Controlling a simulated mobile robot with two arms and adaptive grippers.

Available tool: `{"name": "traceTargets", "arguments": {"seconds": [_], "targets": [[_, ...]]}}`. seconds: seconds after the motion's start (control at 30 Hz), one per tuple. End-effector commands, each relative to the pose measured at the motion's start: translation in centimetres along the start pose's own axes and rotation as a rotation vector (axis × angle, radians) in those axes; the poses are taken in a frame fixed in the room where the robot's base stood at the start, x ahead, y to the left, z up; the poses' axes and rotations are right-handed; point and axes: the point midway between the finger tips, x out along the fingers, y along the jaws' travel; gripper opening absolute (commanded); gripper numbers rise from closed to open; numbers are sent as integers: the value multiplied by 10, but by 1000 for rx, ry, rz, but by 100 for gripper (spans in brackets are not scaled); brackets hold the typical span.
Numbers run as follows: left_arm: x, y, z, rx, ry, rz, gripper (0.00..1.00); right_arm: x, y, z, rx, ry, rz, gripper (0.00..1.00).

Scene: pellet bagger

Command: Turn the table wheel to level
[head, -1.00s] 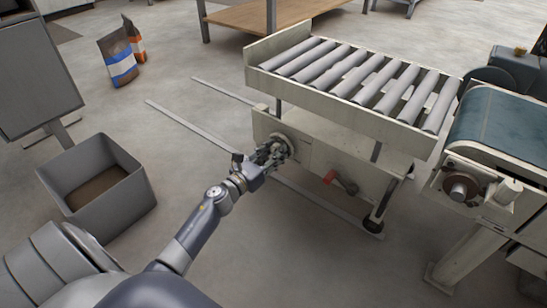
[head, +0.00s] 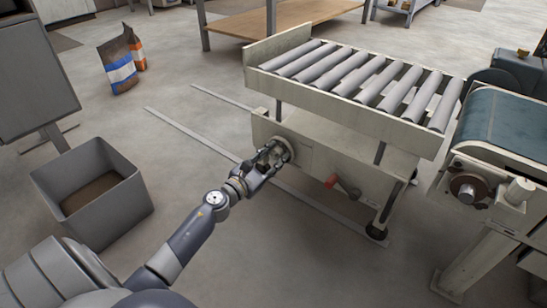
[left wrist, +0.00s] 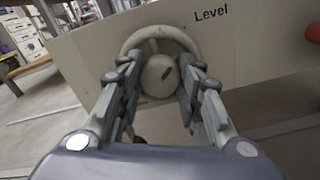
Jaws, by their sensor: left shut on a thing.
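The table wheel (head: 287,146) is a pale round handwheel on the side of the cream lower box of the roller table (head: 350,117). My right gripper is not in view.
A red-knobbed crank (head: 332,181) sits right of the wheel. A belt conveyor (head: 508,125) stands close to the table's right end. A grey open bin (head: 115,212) stands at left, and bags (head: 120,66) stand behind it. Floor rails (head: 195,134) run up to the table.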

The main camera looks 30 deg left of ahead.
Motion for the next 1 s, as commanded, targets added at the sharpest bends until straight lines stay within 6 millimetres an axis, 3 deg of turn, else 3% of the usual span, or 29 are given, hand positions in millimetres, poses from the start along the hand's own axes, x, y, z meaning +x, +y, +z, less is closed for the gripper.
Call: {"name": "traceTargets", "arguments": {"seconds": [0.23,0.27,0.37,0.77,1.0], "targets": [[0,-1,-2,-1,3,-1,10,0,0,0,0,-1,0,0],[0,-1,-2,-1,3,-1,36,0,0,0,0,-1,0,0],[0,-1,-2,-2,3,-1,55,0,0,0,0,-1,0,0],[-4,0,-1,-3,1,-1,55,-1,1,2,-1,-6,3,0],[-36,-1,-2,-4,4,0,55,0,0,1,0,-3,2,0]]}}
